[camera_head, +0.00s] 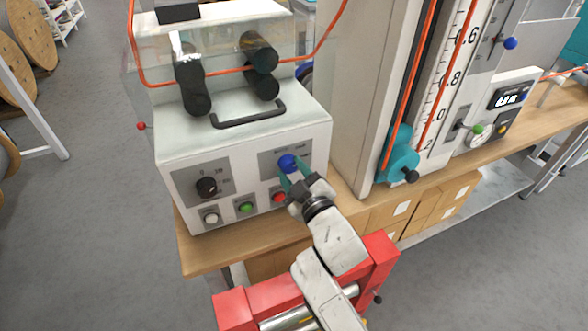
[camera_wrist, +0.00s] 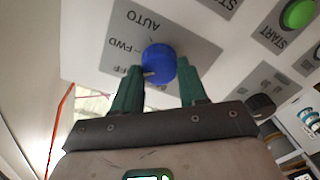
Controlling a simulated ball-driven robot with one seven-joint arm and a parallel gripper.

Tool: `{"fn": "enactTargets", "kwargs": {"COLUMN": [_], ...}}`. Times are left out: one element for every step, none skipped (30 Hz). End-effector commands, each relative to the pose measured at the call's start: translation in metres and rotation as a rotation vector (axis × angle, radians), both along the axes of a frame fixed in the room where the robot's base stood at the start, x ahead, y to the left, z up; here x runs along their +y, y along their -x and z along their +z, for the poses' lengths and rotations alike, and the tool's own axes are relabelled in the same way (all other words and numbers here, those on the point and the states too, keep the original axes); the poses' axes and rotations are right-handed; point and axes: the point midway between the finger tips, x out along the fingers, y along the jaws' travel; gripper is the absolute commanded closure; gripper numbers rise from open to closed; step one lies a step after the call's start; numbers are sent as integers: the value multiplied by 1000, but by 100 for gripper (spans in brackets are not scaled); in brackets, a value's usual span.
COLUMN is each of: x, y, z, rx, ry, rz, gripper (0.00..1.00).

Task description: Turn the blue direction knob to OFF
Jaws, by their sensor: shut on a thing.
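The blue direction knob (camera_head: 288,162) is on the grey plate at the right of the white machine's front panel. My gripper (camera_head: 294,172) reaches it from the lower right, its teal fingers shut on the knob. In the wrist view the blue knob (camera_wrist: 159,62) sits between the two teal fingertips (camera_wrist: 159,77). The labels AUTO, FWD and a partly covered one ending like OFF show upside down on the grey plate (camera_wrist: 190,40). A small pale mark shows at the knob's lower left edge. I cannot tell for certain which label it points to.
The panel also carries a black knob (camera_head: 206,186), a white button (camera_head: 211,217), a green button (camera_head: 246,206) and a red button (camera_head: 279,196), close to my gripper. A tall measuring column (camera_head: 350,90) stands right of the machine. A red frame (camera_head: 262,298) is below my arm.

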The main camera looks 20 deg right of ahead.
Motion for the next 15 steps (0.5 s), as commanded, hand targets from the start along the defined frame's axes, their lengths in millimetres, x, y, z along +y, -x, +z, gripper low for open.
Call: {"fn": "enactTargets", "kwargs": {"x": [1, 1, 1, 1, 1, 1, 1, 1, 1, 1, 1, 1, 1, 1, 1], "y": [0, 0, 0, 0, 0, 0, 0, 0, 0, 0, 0, 0, 0, 0, 0], "z": [1, 0, 0, 0, 0, 0, 0, 0, 0, -1, -1, -1, -1, -1, -1], "rx": [1, 1, 2, 2, 2, 2, 2, 2, 2, 2, 2, 2, 1, 1, 1], "ry": [27, 44, 62, 75, 88, 102, 111, 121, 131, 137, 141, 146, 149, 152, 154], "rz": [1, 1, 1, 1, 1, 1, 1, 1, 1, 1, 1, 1, 1, 2, 2], "gripper": [88, 88, 88, 88, 88, 88, 88, 88, 88, 88, 88, 88, 88, 88, 88]}}
